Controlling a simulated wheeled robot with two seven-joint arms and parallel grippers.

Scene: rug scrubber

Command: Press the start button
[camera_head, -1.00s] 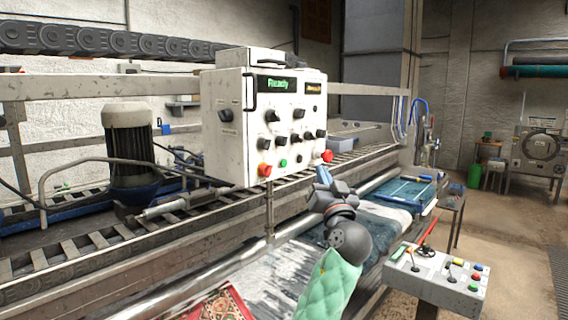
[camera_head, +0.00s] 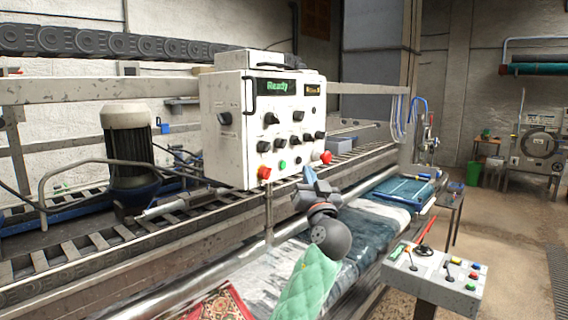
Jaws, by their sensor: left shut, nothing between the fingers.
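The white control box (camera_head: 232,150) stands upright in the middle, with a green "Ready" display (camera_head: 277,86), several black knobs and a few coloured buttons. A green button (camera_head: 282,164) sits on its lower front, right of a red one (camera_head: 264,172). Another red knob (camera_head: 326,157) is at its lower right corner. Which button is the start button cannot be read. My left arm is in a green quilted sleeve. My right gripper is not seen.
A smaller grey panel (camera_head: 409,274) with joysticks and coloured buttons stands at the lower right. A roller conveyor (camera_head: 120,250) runs behind my arm, with wet rugs (camera_head: 364,234) below. Open floor (camera_head: 510,235) lies at the right.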

